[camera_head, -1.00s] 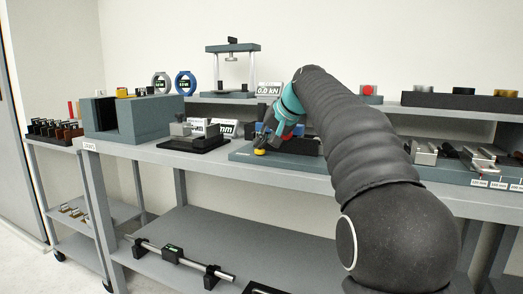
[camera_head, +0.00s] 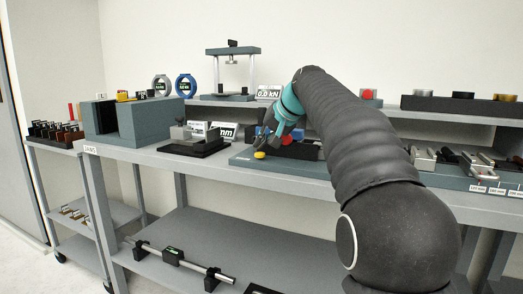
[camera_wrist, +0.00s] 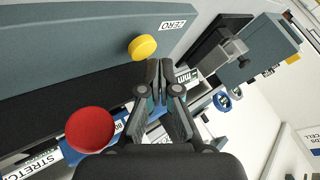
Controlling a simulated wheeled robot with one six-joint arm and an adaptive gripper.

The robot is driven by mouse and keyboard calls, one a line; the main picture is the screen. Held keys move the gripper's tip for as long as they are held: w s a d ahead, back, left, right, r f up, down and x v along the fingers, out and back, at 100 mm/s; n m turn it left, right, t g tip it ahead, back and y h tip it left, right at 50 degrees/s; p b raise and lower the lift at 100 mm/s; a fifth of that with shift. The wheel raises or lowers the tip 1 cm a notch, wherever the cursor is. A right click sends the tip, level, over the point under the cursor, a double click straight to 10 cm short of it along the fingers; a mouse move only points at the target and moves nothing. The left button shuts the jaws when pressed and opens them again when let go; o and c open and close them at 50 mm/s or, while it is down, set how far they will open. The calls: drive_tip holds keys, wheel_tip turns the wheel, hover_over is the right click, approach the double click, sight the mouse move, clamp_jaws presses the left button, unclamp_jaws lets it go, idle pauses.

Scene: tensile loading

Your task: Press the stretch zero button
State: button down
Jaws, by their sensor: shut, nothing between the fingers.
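The yellow round button (camera_wrist: 142,46) sits on the blue-grey panel (camera_wrist: 75,40) beside a white ZERO label (camera_wrist: 173,25) in the wrist view. In the head view the yellow button (camera_head: 259,155) is at the panel's front left corner. My gripper (camera_wrist: 160,68) is shut and empty; its fingertips appear just right of and below the button in the wrist view. In the head view my gripper (camera_head: 263,141) is just above the button, with a visible gap. A larger red button (camera_wrist: 90,130) is near a partly hidden STRETCH label (camera_wrist: 38,163).
A black stand with a grey block (camera_head: 182,133) and an mm display (camera_head: 223,131) are left of the panel. A blue-grey open-fronted block (camera_head: 135,120) is farther left. A kN display (camera_head: 268,92) stands on the shelf behind. Metal specimens (camera_head: 425,158) lie at the right.

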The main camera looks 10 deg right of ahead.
sight(262, 154)
drive_tip(key=shift+r, duration=0.2)
wheel_tip(262, 154, up, 5)
drive_tip(key=p, duration=0.4)
drive_tip(key=shift+f, duration=0.1)
idle(0.7)
drive_tip(key=s+f+n+h, duration=0.1)
drive_tip(key=s+f, duration=0.7)
drive_tip(key=s, duration=0.5)
drive_tip(key=s+f+n+g+h, duration=0.1)
drive_tip(key=s+f+h, duration=0.1)
drive_tip(key=s+f, duration=0.7)
drive_tip(key=s+f+n+g+h, duration=0.1)
drive_tip(key=s+f, duration=0.8)
drive_tip(key=s, duration=0.9)
drive_tip(key=shift+f+h, duration=0.25)
drive_tip(key=shift+h, duration=0.05)
drive_tip(key=shift+s, duration=0.1)
